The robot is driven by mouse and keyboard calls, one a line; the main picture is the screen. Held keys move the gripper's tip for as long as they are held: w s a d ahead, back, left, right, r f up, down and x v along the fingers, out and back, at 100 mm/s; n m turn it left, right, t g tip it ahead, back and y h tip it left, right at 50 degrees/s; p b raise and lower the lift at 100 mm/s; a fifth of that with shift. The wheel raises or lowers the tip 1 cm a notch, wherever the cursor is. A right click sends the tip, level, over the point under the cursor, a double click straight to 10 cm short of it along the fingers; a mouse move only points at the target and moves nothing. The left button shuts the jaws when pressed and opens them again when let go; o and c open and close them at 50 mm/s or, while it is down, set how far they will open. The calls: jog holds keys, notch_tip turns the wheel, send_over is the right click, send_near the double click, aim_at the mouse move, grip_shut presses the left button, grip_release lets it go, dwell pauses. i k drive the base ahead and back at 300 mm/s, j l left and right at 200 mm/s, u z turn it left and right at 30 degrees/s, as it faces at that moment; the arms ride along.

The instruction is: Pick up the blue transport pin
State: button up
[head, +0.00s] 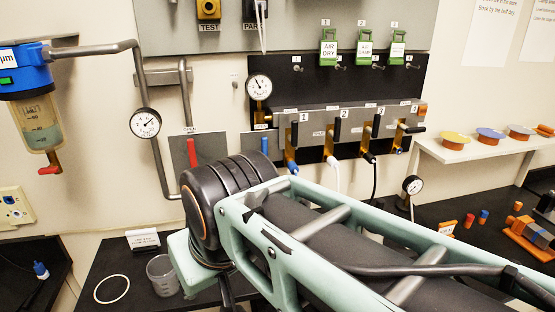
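No piece is labelled as the transport pin. Two small upright cylinders stand on the dark bench at right: a mostly blue one (483,216), the likeliest match, and an orange-red one (469,220) just left of it. They are too small to make out in detail. My arm crosses the middle and lower right of the head view, well to the left of the blue cylinder at its joint end. My gripper cannot be made out; the arm and the lower picture edge hide it.
An orange block fixture (528,238) sits right of the cylinders. A white shelf (455,157) with coloured discs overhangs that bench. A valve manifold (350,118) with hoses is on the wall. A clear beaker (162,275) and a white ring (112,289) are at lower left.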

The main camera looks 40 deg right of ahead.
aim_at(484, 214)
jog(key=z, duration=2.8)
jog(key=k, duration=0.45)
jog(key=k+u, duration=0.1)
jog(key=u, duration=0.4)
jog(key=k+u, duration=0.1)
jog(key=u, duration=1.65)
jog(key=l+u, duration=0.1)
jog(key=l, duration=0.65)
jog(key=k+l, duration=0.15)
jog(key=l, duration=0.6)
jog(key=u, duration=0.05)
